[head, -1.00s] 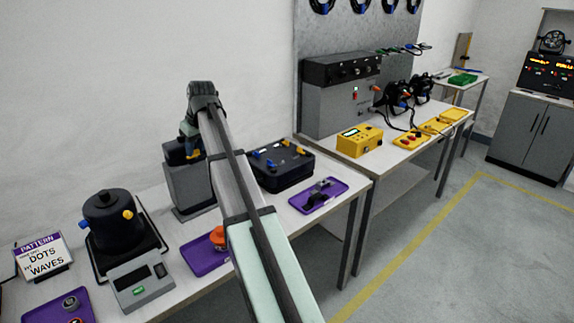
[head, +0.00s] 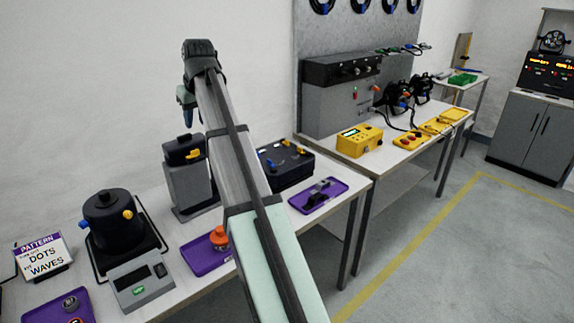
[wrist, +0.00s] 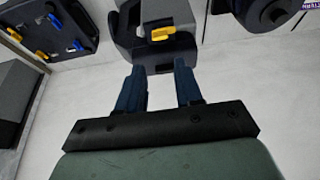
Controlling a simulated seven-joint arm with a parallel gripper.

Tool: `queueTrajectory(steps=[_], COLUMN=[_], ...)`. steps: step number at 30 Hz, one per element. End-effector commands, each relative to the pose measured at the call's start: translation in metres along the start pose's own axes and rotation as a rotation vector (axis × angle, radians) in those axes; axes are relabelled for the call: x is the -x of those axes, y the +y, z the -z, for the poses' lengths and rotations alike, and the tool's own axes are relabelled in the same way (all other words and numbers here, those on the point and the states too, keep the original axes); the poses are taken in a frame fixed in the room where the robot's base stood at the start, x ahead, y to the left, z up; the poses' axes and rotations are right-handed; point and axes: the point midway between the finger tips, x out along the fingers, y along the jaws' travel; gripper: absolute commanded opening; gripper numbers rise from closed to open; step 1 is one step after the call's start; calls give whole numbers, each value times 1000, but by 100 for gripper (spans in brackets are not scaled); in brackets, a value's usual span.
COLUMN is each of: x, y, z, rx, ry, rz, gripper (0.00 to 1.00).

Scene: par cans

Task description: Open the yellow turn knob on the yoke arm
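A yellow turn knob (wrist: 162,33) sits on a grey and black fixture (wrist: 185,48) ahead of my gripper in the wrist view. In the head view this looks like the grey stand with the black top (head: 188,185). My gripper (wrist: 161,75) has its two dark blue fingers apart with nothing between them. The knob lies beyond the fingertips, apart from them. In the head view my gripper (head: 187,118) hangs above the stand, pointing down. A black can (head: 112,222) to the left carries another yellow knob (head: 127,214) and a blue knob (head: 84,224).
A black case (head: 288,163) with blue and yellow knobs is right of my arm. Purple trays (head: 318,195) lie on the table, one with an orange item (head: 219,239). A grey scale (head: 141,287) and a pattern sign (head: 43,255) stand at the left.

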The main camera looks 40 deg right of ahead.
Motion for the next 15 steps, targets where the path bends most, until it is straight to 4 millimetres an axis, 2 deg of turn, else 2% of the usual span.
queueTrajectory(steps=[4,6,15], x=[20,7,-24], y=[1,10,40], z=[0,-3,-12], rx=[-1,-30,-145], ry=[1,1,19], rz=[0,15,79], gripper=[35,35,35])
